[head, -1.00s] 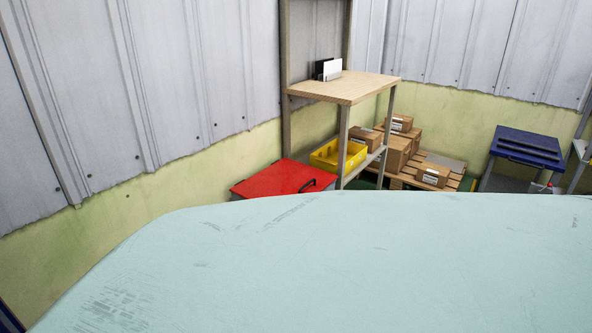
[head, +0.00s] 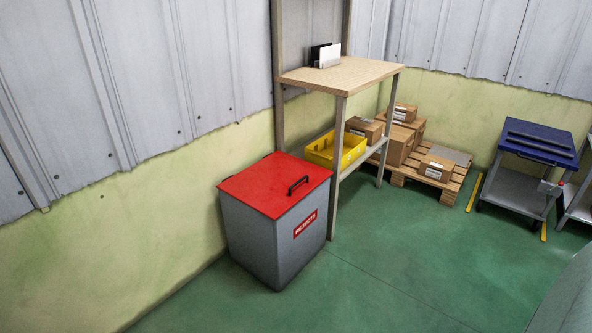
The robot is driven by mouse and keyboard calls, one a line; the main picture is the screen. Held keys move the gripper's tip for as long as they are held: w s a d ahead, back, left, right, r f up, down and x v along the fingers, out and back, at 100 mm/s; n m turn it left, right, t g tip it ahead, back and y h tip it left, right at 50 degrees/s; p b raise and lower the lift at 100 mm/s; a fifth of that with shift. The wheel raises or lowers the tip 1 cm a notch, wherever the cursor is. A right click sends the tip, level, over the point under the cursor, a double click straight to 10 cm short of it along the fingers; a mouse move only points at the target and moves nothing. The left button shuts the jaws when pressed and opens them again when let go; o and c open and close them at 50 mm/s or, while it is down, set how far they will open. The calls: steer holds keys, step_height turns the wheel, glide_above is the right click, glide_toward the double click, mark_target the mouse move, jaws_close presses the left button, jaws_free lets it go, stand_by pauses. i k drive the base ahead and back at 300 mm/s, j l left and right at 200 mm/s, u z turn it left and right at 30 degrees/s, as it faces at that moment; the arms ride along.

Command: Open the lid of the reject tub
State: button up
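The reject tub (head: 258,247) stands on the green floor against the left wall in the head view. It is a grey box with a red label on its front face. Its red lid (head: 262,183) lies flat and closed on top. A black handle (head: 298,185) sits near the lid's front right edge. My gripper is not in view.
A wooden-topped workbench (head: 345,76) with a yellow crate (head: 322,152) on its lower shelf stands right behind the tub. A pallet (head: 452,187) with boxes and a blue-topped cart (head: 538,139) are farther right. The floor (head: 400,255) before the tub is clear.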

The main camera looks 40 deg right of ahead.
mark_target(273, 185)
steer(key=z, duration=1)
steer(key=i+j+u, duration=0.1)
steer(key=i, duration=0.4)
steer(key=i+j+u, duration=0.1)
steer(key=i, duration=0.4)
steer(key=k+j, duration=0.05)
steer(key=j, duration=0.05)
